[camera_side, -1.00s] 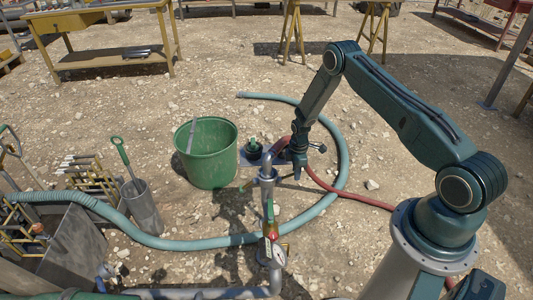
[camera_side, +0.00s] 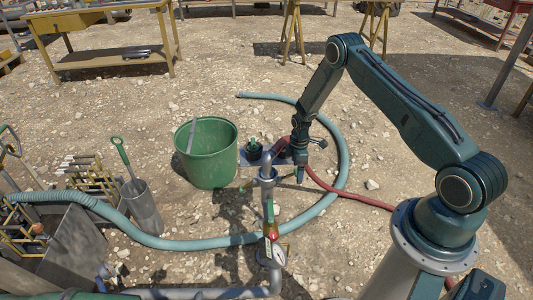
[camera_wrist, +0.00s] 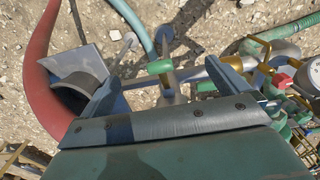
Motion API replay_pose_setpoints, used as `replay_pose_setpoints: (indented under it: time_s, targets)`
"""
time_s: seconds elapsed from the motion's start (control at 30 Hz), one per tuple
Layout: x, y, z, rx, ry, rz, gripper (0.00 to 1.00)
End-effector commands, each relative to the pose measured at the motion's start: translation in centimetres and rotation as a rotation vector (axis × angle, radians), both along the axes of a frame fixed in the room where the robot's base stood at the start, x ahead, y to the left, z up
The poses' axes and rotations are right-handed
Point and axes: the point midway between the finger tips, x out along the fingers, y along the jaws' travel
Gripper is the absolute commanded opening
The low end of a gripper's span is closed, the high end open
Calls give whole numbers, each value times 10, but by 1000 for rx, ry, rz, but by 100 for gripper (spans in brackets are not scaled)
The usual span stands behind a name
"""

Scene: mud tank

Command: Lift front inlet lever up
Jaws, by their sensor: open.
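My gripper (camera_side: 300,176) points down just right of the grey standpipe (camera_side: 268,188) in the side view. In the wrist view my gripper (camera_wrist: 172,62) is open, with its two jaws apart and nothing held between them. A green-handled lever (camera_wrist: 160,66) on the grey pipework shows in the gap between the jaws, beyond the tips; I see no contact. Another green handle (camera_wrist: 206,86) lies close to the right jaw. I cannot tell for certain which is the front inlet lever. The right jaw partly hides the pipework.
A red valve part (camera_wrist: 283,80) and a round gauge (camera_wrist: 313,75) sit at the right of the wrist view. A green bucket (camera_side: 212,160) stands left of the standpipe. A red hose (camera_side: 345,192) and a teal hose (camera_side: 205,242) curve over the gravel.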

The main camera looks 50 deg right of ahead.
Motion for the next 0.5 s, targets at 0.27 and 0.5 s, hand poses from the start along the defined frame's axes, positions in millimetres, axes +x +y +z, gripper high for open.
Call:
replay_pose_setpoints:
  time_s: [0.27, 0.5]
  targets:
    - [0, 0, 20, 1, 1, 0, 100]
    - [0, 0, 37, -1, -1, 0, 100]
